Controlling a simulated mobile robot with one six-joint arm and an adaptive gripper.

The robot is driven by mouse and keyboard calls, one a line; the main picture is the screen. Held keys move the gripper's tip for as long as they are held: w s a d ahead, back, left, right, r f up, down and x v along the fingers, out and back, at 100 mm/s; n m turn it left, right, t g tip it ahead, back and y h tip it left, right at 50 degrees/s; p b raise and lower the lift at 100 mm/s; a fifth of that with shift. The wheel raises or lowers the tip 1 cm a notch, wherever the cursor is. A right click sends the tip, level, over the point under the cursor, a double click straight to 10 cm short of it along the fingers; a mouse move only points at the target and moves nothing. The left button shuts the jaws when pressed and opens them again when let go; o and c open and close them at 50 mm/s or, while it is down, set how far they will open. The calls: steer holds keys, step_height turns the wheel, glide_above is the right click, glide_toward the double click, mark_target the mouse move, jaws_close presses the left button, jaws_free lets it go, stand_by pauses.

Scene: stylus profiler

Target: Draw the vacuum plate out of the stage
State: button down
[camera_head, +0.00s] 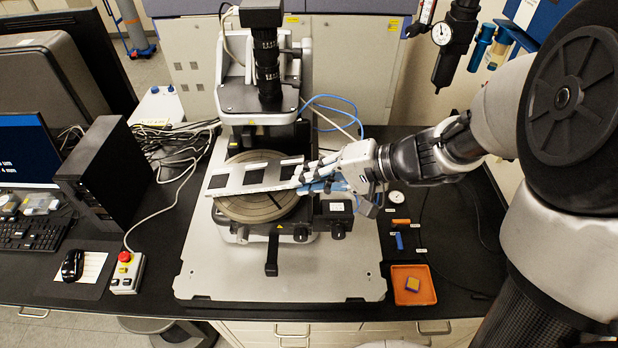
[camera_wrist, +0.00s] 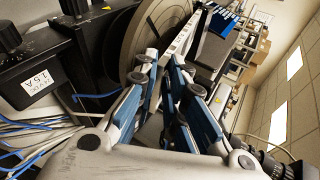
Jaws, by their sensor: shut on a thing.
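The vacuum plate (camera_head: 272,175) is a long, flat silver plate with dark square windows. In the head view it lies across the round stage (camera_head: 262,210), and its left end reaches the disc's left side. My gripper (camera_head: 312,178) comes in from the right and is shut on the plate's right end. In the wrist view the fingers (camera_wrist: 165,68) close on the plate's near end, and the plate (camera_wrist: 182,42) runs away from them beside the stage disc (camera_wrist: 117,45). The fingers hide part of the gripped end. I cannot tell whether the plate touches the disc.
The profiler's camera column (camera_head: 265,65) stands close behind the plate. Stage knobs (camera_head: 337,230) sit below my gripper. An orange tray (camera_head: 413,285) with a small yellow-purple piece is at the front right. A black PC box (camera_head: 110,170) stands left. The front base plate (camera_head: 230,270) is mostly clear.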

stand_by(0.4)
step_height(320, 180, up, 5)
steer(key=p, duration=0.2)
steer(key=shift+p, duration=0.35)
steer(key=shift+s+f, duration=0.1)
steer(key=shift+s, duration=0.05)
stand_by(0.4)
